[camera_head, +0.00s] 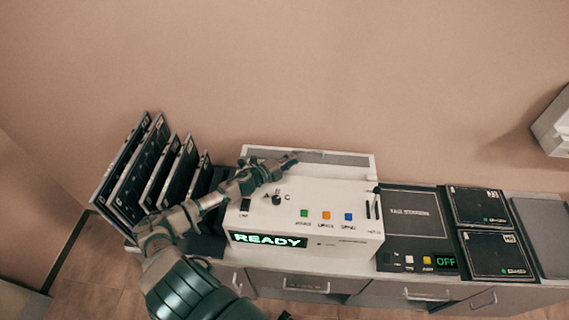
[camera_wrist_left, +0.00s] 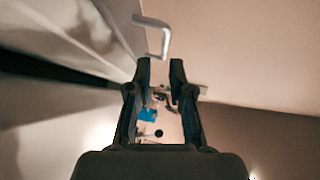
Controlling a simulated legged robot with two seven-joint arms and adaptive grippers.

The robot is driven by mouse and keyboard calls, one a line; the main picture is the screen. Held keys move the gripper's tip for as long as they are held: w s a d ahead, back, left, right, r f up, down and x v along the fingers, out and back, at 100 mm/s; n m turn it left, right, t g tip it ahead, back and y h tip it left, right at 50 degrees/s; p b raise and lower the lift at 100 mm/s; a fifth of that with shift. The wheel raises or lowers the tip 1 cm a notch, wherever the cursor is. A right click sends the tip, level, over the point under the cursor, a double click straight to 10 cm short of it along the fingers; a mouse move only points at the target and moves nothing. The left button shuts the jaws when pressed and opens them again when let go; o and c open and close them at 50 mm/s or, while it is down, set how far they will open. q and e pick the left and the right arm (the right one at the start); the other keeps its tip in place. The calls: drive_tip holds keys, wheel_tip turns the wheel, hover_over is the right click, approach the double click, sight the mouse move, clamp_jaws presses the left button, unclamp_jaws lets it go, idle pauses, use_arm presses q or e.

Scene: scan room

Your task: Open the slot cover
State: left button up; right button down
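The white machine (camera_head: 345,225) stands on the counter with a lit green READY display (camera_head: 268,241). A long grey strip (camera_head: 345,159), which looks like the slot cover, runs along its rear top edge and appears closed. My left gripper (camera_head: 288,160) reaches over the machine from the left, its tips by the strip's left part. I cannot tell whether they touch it. In the left wrist view my left gripper (camera_wrist_left: 160,66) has its fingers apart with nothing gripped between them. A silver bent bar (camera_wrist_left: 155,33) shows just beyond the tips.
A knob (camera_head: 277,199) and green, orange and blue buttons (camera_head: 326,215) sit on the machine's top. A rack of dark panels (camera_head: 150,170) stands left. The black tag station (camera_head: 413,212) and dark tiles (camera_head: 480,205) lie right. The wall rises close behind.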

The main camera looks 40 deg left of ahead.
use_arm(q)
drive_tip(key=shift+v, duration=1.9)
drive_tip(key=shift+f, duration=0.1)
